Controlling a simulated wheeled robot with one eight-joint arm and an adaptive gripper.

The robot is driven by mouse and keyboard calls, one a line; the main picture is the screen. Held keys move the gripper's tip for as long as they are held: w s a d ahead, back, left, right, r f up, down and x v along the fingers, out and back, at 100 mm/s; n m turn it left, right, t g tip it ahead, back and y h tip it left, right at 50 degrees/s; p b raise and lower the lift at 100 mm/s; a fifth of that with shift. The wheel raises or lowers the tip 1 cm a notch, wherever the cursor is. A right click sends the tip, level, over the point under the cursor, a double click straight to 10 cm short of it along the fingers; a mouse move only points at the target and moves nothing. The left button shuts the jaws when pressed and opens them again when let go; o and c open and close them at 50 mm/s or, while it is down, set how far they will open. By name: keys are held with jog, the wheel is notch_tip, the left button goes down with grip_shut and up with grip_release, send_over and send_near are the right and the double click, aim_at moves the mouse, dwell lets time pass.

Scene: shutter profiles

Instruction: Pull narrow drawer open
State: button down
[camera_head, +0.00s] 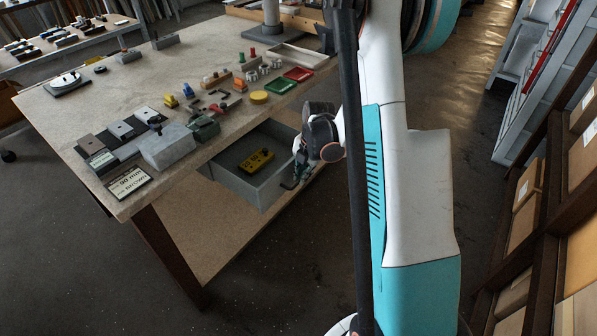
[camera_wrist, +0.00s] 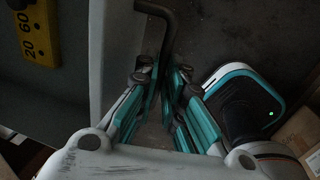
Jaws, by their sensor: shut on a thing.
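The narrow grey drawer (camera_head: 262,197) is pulled well out from under the workbench, and its inside shows from above. A yellow block with dark marks (camera_head: 257,160) lies in it; in the wrist view the block (camera_wrist: 38,32) shows the numbers 20 and 60. My gripper (camera_head: 300,168) is at the drawer's front. In the wrist view my gripper's teal-padded fingers (camera_wrist: 162,92) are closed around the dark bar handle (camera_wrist: 170,32), beside the grey drawer front (camera_wrist: 112,55). The handle's lower part is hidden between the fingers.
The workbench top (camera_head: 130,85) carries metal blocks, small coloured parts, a red tray (camera_head: 298,74) and a green tray (camera_head: 280,86). Shelving with cartons (camera_head: 530,185) stands at the right. Bare floor lies in front of the drawer, partly hidden by my arm.

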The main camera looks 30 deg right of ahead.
jog(key=c, duration=1.7)
grip_release()
jog(key=r, duration=0.4)
jog(key=s+r, duration=0.1)
jog(key=r, duration=0.3)
jog(key=s+r, duration=0.1)
jog(key=r, duration=0.2)
jog(key=shift+d+r, duration=0.4)
